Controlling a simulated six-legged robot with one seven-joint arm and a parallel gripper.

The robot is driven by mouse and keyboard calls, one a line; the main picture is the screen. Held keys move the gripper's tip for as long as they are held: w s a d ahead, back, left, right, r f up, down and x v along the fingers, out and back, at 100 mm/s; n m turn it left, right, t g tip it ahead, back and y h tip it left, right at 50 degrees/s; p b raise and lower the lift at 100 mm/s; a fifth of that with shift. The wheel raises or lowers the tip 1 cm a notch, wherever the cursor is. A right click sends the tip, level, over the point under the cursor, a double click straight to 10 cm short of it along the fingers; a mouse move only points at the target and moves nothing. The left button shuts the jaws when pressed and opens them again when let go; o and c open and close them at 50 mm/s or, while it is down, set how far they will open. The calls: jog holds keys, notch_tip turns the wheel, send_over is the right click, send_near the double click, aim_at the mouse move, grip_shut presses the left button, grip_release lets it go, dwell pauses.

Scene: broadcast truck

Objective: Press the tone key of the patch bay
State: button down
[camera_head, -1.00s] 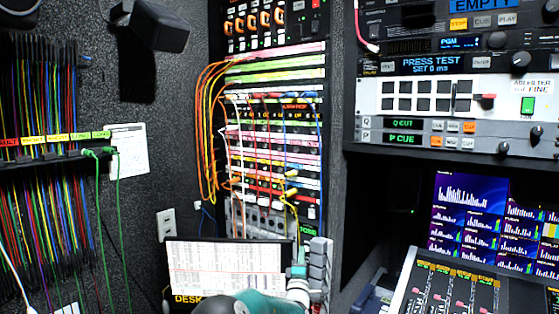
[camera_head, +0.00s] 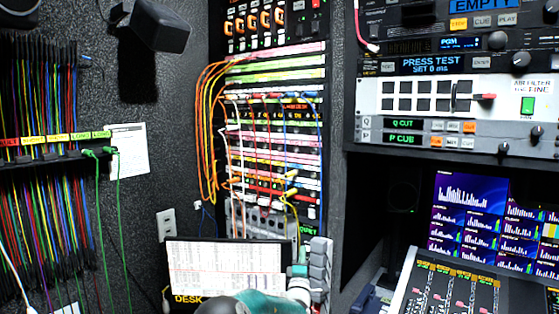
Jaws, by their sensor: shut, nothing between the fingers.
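The patch bay (camera_head: 275,150) stands in the rack in the middle, with rows of coloured strips and looped cords. At its lower right a small lit green display (camera_head: 308,229) shows a word that looks like QUIET. The tone key itself is too small or hidden to make out. My teal, white and black arm reaches up from the bottom edge. My gripper (camera_head: 301,254), shut and empty, is small and partly hidden by the wrist, in front of the bay's lowest part. Contact with the bay cannot be told.
A screen (camera_head: 225,266) marked DESK stands before the bay's foot, left of my gripper. A grey ribbed part (camera_head: 319,268) is close on the right. Green cords (camera_head: 100,200) hang at left; a sloping console (camera_head: 455,290) is at lower right.

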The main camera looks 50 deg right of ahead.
jog(key=shift+s+g, duration=0.1)
jog(key=shift+g, duration=0.2)
jog(key=shift+s+a, duration=0.15)
jog(key=shift+a, duration=0.1)
jog(key=a, duration=0.6)
jog(key=shift+s, duration=0.2)
dwell(0.4)
